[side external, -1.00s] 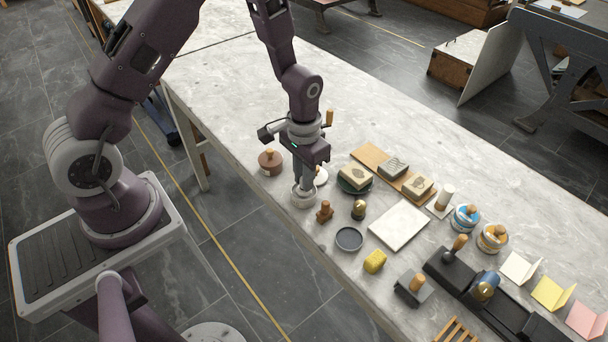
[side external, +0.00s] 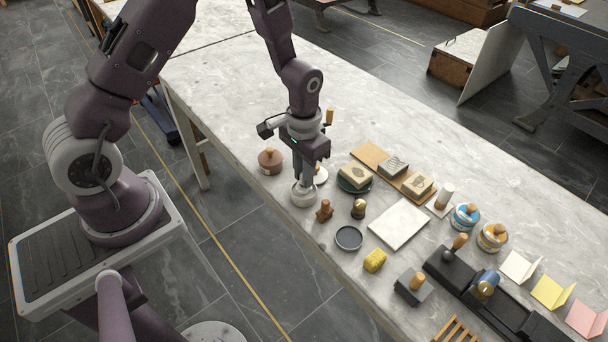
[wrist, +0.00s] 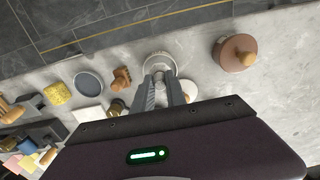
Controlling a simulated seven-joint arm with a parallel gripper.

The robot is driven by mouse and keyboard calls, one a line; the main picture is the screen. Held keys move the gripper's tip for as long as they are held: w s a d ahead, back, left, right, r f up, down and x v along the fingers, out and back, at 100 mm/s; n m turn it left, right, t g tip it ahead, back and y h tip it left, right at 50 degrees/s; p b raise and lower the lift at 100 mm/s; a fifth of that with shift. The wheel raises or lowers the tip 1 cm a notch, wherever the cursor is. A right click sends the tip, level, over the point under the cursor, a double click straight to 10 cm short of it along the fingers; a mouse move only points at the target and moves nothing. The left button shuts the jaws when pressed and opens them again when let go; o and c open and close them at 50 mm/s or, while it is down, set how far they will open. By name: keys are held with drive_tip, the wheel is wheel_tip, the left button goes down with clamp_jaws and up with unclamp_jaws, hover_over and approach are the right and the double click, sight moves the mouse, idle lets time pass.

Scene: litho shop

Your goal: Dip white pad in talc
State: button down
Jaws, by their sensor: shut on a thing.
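A pale round dish (side external: 304,197), which I take for the talc, stands near the table's front edge; it also shows in the wrist view (wrist: 148,57). My gripper (side external: 303,183) points straight down over it, fingertips at or inside its rim. In the wrist view my gripper (wrist: 159,76) has its two fingers close together at the dish. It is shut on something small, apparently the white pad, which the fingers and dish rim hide. I cannot tell whether the pad touches the powder.
A brown lidded pot (side external: 270,161) stands left of the dish. A white round piece (side external: 321,176) sits just behind the fingers. A brown stamp (side external: 324,211), a brass-topped tool (side external: 359,209) and a dark shallow dish (side external: 349,238) stand to the right. The table's left part is clear.

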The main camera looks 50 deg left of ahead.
drive_tip(key=shift+r, duration=3.05)
